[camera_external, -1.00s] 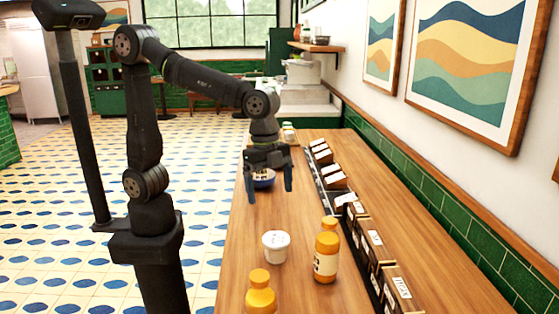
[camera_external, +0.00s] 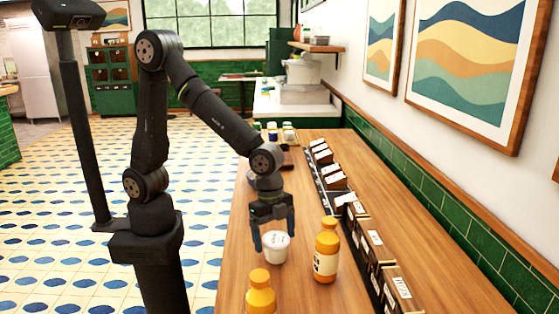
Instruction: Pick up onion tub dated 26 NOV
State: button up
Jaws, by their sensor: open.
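A white lidded tub (camera_external: 275,247) stands upright on the wooden counter (camera_external: 237,285). Its lid carries small dark writing that is too small to read, so I cannot tell its contents or date. My gripper (camera_external: 273,242) is open and points down at the tub. One finger shows at the tub's left edge and the other at its right. The picture does not show whether the fingers touch the tub.
An orange bottle (camera_external: 326,252) stands close to the right of the tub. Another orange bottle (camera_external: 260,294) stands nearer the camera. A row of labelled boxes (camera_external: 372,245) runs along the right side. Several small jars (camera_external: 273,132) stand at the far end.

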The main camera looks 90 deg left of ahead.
aim_at(276, 238)
jog(key=f, duration=0.4)
jog(key=shift+w, duration=0.25)
jog(key=c, duration=1.1)
jog(key=shift+r, duration=0.1)
